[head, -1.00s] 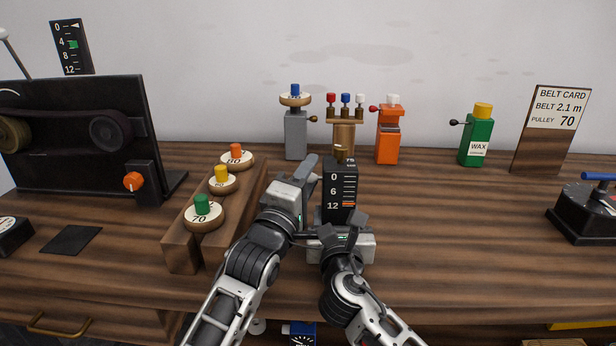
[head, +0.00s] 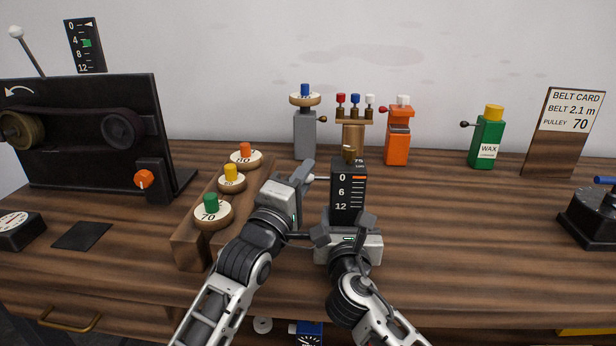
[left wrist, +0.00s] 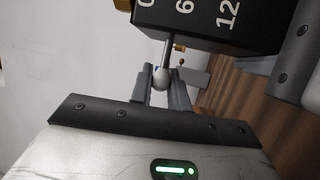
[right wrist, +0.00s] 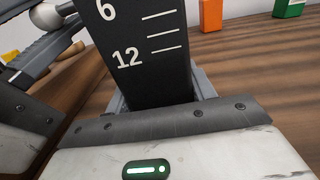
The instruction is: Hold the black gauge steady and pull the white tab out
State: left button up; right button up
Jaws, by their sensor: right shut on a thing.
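The black gauge (head: 348,205) stands upright on the table with numbers 0, 6, 12 and an orange bar at 0. My right gripper (head: 345,230) is shut on the gauge's lower part; the right wrist view shows the gauge (right wrist: 145,60) between its fingers. The white tab (head: 318,178) is a rod with a round end sticking out of the gauge's left side. My left gripper (head: 306,177) is at its end. In the left wrist view the tab's ball end (left wrist: 161,78) sits between the left fingers, which look slightly apart, open around it.
A wooden rack (head: 190,240) with several coloured-knob pulleys stands close left of my left arm. The table right of the gauge is clear.

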pick_arm(q)
jog(key=o, duration=0.4)
jog(key=shift+a, duration=0.15)
jog(key=shift+c, duration=0.2)
pick_arm(e)
jog(key=shift+d+f, duration=0.15)
jog(key=shift+f, duration=0.05)
pick_arm(q)
jog(key=v, duration=1.2)
pick_arm(e)
jog(key=o, duration=1.5)
jog(key=shift+c, duration=0.2)
jog(key=shift+r, duration=0.1)
